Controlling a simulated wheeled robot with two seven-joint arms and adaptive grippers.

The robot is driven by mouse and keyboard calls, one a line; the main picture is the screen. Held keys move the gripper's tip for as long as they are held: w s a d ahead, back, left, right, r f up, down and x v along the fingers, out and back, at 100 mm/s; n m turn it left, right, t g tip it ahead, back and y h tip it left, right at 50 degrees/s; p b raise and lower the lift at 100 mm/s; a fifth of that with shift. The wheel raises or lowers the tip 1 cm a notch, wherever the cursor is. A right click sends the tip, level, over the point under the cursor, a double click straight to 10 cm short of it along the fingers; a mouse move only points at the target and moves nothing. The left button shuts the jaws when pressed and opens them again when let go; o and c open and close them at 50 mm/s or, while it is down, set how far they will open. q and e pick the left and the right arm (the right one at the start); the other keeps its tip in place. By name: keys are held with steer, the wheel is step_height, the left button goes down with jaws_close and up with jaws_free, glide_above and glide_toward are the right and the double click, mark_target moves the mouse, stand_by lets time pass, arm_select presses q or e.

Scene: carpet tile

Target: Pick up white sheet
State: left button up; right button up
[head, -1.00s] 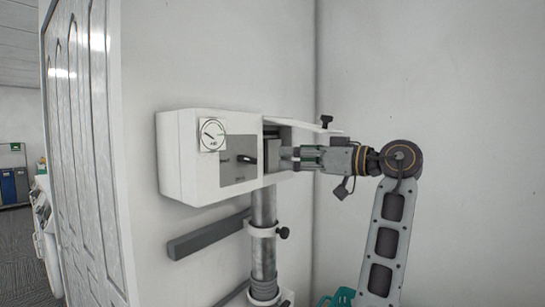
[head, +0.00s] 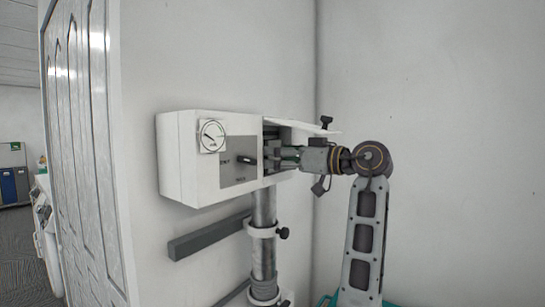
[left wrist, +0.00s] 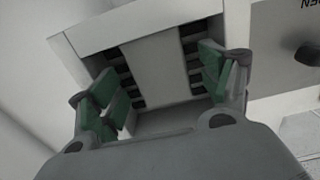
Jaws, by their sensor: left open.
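A pale, flat sheet-like piece (left wrist: 157,72) stands inside the opening of a white wall box (head: 188,160). In the left wrist view it lies between the green finger pads of my left gripper (left wrist: 152,84), with dark gaps on both sides. The pads are apart and do not visibly grip it. In the head view my left gripper (head: 277,154) reaches into the box's right-hand opening, and its fingertips are partly hidden there. I cannot make out the sheet clearly in the head view. My right gripper is not in view.
A raised white flap (head: 305,127) hangs just above the gripper. The box carries a round dial (head: 212,136) and a black knob (head: 246,160), and stands by a metal pole (head: 264,240). A corner wall (head: 430,100) is at right.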

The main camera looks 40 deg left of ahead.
arm_select(q)
steer(key=shift+s+a, duration=0.1)
steer(key=shift+a, duration=0.7)
steer(key=c, duration=0.8)
